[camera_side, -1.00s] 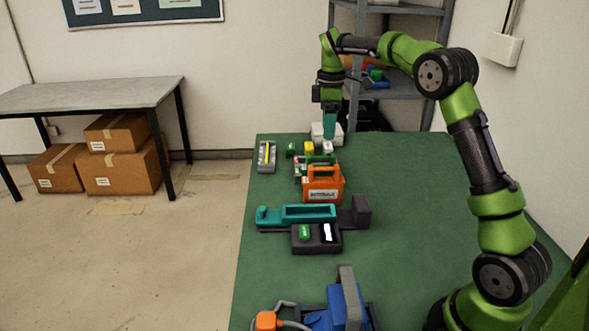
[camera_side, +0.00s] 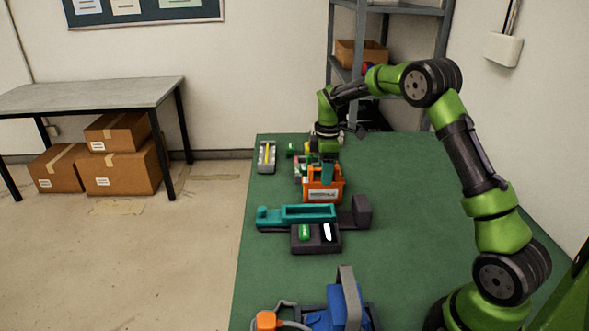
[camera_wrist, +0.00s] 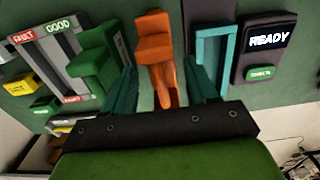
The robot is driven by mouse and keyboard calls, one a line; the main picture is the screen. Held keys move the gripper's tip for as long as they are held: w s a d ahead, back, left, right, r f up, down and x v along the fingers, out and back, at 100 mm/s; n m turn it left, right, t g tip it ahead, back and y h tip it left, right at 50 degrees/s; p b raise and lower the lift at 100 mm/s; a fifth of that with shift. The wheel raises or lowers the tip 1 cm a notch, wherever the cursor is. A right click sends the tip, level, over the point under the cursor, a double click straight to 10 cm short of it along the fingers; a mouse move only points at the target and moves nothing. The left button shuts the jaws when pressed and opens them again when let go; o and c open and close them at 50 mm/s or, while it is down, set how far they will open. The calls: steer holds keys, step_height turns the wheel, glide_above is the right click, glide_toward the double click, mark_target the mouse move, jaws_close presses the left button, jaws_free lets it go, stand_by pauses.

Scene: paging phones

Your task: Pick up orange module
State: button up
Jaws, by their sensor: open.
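The orange module (camera_side: 323,196) stands on the green table in the side view, with a white label on its near face. In the wrist view the orange module (camera_wrist: 154,48) appears at top centre, between my two teal fingers. My gripper (camera_side: 327,178) points down at the module's top in the side view, and a teal finger shows there. In the wrist view my gripper (camera_wrist: 166,80) is open, with one finger on each side of the orange part. I cannot tell whether the fingers touch it. The gripper's body hides the module's lower end in the wrist view.
A green module (camera_wrist: 93,55) stands close left of the left finger. A teal frame (camera_wrist: 215,35) lies near the right finger, beside a dark panel reading READY (camera_wrist: 267,58). A FAULT/GOOD tray (camera_wrist: 46,32) is further left. The table's right part is clear.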

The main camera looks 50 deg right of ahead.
mark_target(314, 193)
step_height(314, 193, down, 4)
steer(key=shift+a+r, duration=0.1)
steer(key=shift+r, duration=0.05)
steer(key=shift+r, duration=0.1)
jaws_close()
